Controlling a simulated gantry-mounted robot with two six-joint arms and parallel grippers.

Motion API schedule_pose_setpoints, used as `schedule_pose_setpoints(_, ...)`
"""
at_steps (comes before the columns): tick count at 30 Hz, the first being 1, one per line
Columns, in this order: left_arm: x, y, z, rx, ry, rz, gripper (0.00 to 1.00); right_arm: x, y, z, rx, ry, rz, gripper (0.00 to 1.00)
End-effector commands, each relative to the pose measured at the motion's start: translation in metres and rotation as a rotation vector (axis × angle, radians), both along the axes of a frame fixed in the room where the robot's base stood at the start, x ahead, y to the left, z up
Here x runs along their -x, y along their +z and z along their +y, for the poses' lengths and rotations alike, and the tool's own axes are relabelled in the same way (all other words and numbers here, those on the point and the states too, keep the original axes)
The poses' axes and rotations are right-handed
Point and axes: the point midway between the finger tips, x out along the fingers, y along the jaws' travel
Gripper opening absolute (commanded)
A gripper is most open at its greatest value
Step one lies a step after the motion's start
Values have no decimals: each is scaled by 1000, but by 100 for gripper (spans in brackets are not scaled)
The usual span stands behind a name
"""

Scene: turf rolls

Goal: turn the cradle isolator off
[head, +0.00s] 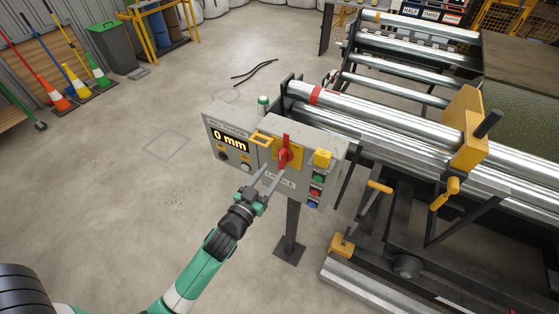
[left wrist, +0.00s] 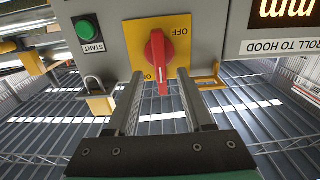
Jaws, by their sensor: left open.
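The cradle isolator is a red rotary handle (head: 285,155) on a yellow plate (head: 296,165), fixed to the grey CRADLE box (head: 322,176). In the head view its long end points up. In the left wrist view, which sees the box upside down, the red handle (left wrist: 158,58) points down the picture, and OFF lettering shows on the yellow plate (left wrist: 182,30). My left gripper (head: 267,178) is open just in front of the box. In the left wrist view the handle's end lies between the open fingers (left wrist: 160,85), with a gap on both sides. My right gripper is out of view.
A display box reading 0 mm (head: 230,140) adjoins on the left. A yellow bracket (head: 260,138) stands near the plate. The roller machine (head: 400,125) fills the right; open floor lies left.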

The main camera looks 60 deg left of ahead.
Motion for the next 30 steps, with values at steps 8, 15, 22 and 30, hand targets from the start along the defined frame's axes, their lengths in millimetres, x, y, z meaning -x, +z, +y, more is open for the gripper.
schedule_pose_setpoints(8, -42, 0, 23, 0, 0, 0, 52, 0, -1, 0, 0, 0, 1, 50)
schedule_pose_setpoints(15, -48, 0, 27, 0, 0, 0, 52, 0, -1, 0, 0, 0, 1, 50)
schedule_pose_setpoints(22, -48, 0, 26, 0, -1, 0, 29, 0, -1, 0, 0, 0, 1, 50)
schedule_pose_setpoints(30, -48, 0, 26, 0, -1, 0, 0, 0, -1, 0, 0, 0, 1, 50)
